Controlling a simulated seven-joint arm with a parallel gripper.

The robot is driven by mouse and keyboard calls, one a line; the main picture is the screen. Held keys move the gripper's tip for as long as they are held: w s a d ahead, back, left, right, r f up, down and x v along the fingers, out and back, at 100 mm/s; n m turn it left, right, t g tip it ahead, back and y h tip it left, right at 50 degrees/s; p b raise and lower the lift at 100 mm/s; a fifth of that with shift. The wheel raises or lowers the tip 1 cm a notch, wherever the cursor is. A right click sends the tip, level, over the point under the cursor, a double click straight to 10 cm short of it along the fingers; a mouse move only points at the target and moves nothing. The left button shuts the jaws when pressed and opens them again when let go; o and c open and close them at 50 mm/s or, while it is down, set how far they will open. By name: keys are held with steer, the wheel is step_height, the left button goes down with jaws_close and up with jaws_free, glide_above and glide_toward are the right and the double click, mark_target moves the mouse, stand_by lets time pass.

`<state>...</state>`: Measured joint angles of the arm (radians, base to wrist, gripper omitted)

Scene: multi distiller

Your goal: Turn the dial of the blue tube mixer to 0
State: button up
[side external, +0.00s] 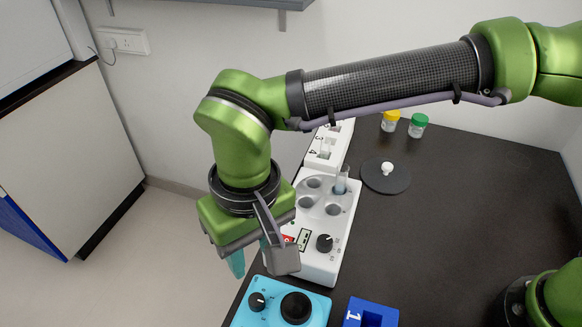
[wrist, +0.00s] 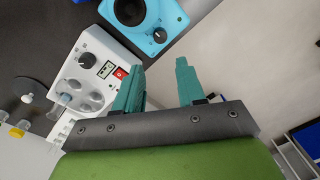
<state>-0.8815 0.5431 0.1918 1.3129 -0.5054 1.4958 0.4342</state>
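The blue tube mixer (side external: 275,318) is a light blue box at the bottom of the side view, with a small black dial (side external: 257,302) at its left and a large round black cup (side external: 295,307) at its right. In the wrist view the mixer (wrist: 172,18) is at the top, with its dial (wrist: 160,36) near its lower corner. My gripper (side external: 251,262) is above the table's left edge, short of the mixer in the side view. In the wrist view its teal fingers (wrist: 160,64) are apart with nothing between them. The dial's setting is too small to read.
A white device (side external: 320,268) with tube wells, a black knob and a red switch stands beside my gripper. A darker blue block (side external: 370,313) is right of the mixer. A black disc (side external: 386,178) and two capped jars (side external: 390,121) sit farther back.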

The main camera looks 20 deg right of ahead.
mark_target(256, 299)
steer(key=f, duration=1.3)
steer(key=shift+a, duration=0.3)
jaws_close()
steer(key=shift+n, duration=0.4)
steer(key=n, duration=0.5)
steer(key=shift+r+n, duration=0.1)
steer(key=shift+n, duration=0.2)
steer(key=n, duration=0.5)
steer(key=shift+n, duration=0.4)
